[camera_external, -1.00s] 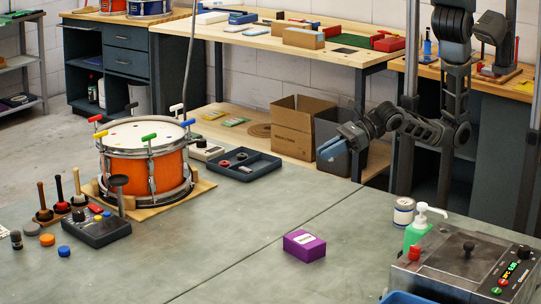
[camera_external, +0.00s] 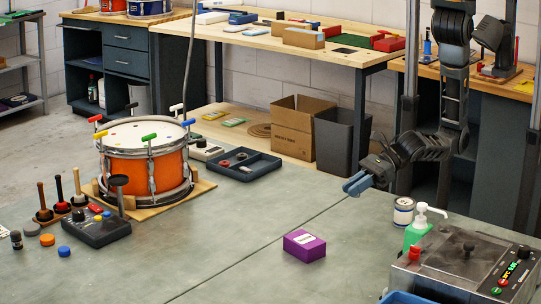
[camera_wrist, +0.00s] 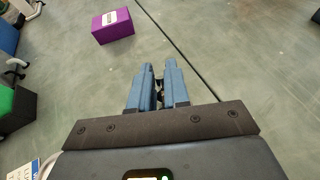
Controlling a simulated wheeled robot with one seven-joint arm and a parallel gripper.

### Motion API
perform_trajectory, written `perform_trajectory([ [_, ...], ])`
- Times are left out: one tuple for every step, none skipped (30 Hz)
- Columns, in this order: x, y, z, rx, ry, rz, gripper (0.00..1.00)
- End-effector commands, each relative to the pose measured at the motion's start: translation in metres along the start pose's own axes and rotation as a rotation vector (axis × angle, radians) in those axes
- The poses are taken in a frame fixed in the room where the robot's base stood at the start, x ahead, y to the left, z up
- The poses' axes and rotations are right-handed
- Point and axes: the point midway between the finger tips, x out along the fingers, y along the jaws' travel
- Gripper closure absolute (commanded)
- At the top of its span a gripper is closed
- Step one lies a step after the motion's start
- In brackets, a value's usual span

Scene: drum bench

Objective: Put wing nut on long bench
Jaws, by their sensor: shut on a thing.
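My gripper (camera_external: 353,186) has blue fingers and hangs above the right part of the grey-green bench (camera_external: 225,235), left of a white can. The thing does not show in the external view. Bare bench top lies beyond the fingertips in the wrist view.
A purple box (camera_external: 304,245) lies on the bench left of and nearer than my gripper. A white can (camera_external: 403,211), a green pump bottle (camera_external: 418,233) and a metal machine (camera_external: 465,265) stand at right. An orange drum (camera_external: 146,170) and a dark tray (camera_external: 243,164) are further left. The bench middle is clear.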

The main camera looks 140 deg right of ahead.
Motion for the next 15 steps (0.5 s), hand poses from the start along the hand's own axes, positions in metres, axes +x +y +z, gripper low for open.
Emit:
perform_trajectory([
  [0.004,0.007,-0.004,0.001,0.001,0.000,1.00],
  [0.005,0.010,-0.006,0.001,0.001,0.000,1.00],
  [0.007,0.013,-0.007,0.000,0.001,-0.001,1.00],
  [0.008,0.016,-0.008,0.000,0.000,-0.001,1.00],
  [0.008,0.017,-0.008,0.001,0.000,-0.001,1.00],
  [0.009,0.018,-0.009,0.001,0.000,-0.001,1.00],
  [0.009,0.019,-0.010,0.001,0.000,-0.001,1.00],
  [0.010,0.019,-0.012,0.001,0.001,-0.002,1.00],
  [0.011,0.018,-0.015,0.000,0.002,-0.003,1.00],
  [0.012,0.018,-0.018,-0.001,0.003,-0.004,1.00],
  [0.014,0.018,-0.021,-0.001,0.002,-0.003,1.00],
  [0.016,0.018,-0.026,0.000,0.003,-0.003,1.00],
  [0.017,0.018,-0.031,0.000,0.004,-0.002,1.00],
  [0.019,0.019,-0.035,-0.001,0.004,-0.002,1.00],
  [0.021,0.018,-0.040,0.000,0.003,-0.003,1.00],
])
